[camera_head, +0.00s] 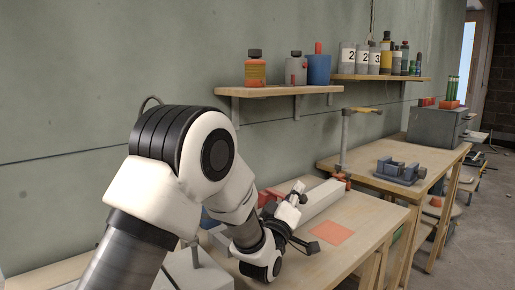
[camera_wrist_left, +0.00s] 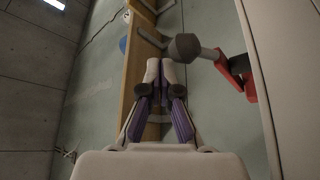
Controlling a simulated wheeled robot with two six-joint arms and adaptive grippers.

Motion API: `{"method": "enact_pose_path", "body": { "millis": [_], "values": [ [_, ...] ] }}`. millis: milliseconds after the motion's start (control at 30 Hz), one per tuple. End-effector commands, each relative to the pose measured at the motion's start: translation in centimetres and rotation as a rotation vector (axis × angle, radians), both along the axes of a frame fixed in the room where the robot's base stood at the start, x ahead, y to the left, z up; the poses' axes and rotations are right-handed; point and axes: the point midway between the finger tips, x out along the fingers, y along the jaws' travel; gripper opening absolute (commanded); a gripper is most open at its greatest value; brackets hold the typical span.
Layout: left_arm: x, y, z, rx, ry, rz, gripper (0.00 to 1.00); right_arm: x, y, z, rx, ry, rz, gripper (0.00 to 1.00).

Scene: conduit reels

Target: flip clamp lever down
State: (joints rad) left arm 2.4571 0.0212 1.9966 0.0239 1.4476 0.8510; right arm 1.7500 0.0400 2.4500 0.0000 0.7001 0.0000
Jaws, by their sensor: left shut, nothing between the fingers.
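In the left wrist view, a red clamp (camera_wrist_left: 242,80) sits at the right, beside a pale wall-like surface. Its grey lever ends in a dark round knob (camera_wrist_left: 185,47), which stands out to the left, close to my fingertips. My left gripper (camera_wrist_left: 157,70) is shut and empty, a little left of and below the knob; whether they touch is unclear. In the head view my left gripper (camera_head: 296,196) is over the near bench beside a long pale beam (camera_head: 322,198). Red parts (camera_head: 268,198) show behind it, partly hidden by my arm. My right gripper is out of view.
An orange square (camera_head: 331,232) lies on the near bench (camera_head: 368,222). A post clamp with a yellow bar (camera_head: 346,140) stands behind. A grey vise (camera_head: 398,170) is on the farther bench. Shelves (camera_head: 275,91) with bottles hang on the wall.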

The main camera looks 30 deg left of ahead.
Motion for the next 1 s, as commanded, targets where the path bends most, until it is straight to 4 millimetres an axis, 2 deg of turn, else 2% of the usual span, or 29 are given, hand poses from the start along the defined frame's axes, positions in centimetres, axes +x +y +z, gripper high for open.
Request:
{"method": "enact_pose_path", "body": {
  "millis": [233, 367, 700, 833, 1000],
  "values": [
    [0.0, 0.0, 0.0, 0.0, 0.0, 0.0, 0.0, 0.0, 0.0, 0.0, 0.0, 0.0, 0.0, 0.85],
    [0.0, 0.0, 0.9, 0.0, -0.003, 0.0, 0.0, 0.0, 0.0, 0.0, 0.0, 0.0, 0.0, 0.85],
    [0.0, 0.0, 7.8, 0.0, -0.005, 0.0, 0.0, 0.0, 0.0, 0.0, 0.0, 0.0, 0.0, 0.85],
    [0.0, 0.0, 9.5, 0.0, -0.002, 0.0, 0.0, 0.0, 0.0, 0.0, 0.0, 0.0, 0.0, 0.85],
    [0.0, 0.0, 10.0, 0.0, 0.001, -0.001, 0.0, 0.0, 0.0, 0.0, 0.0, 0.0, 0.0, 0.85]
  ]
}}
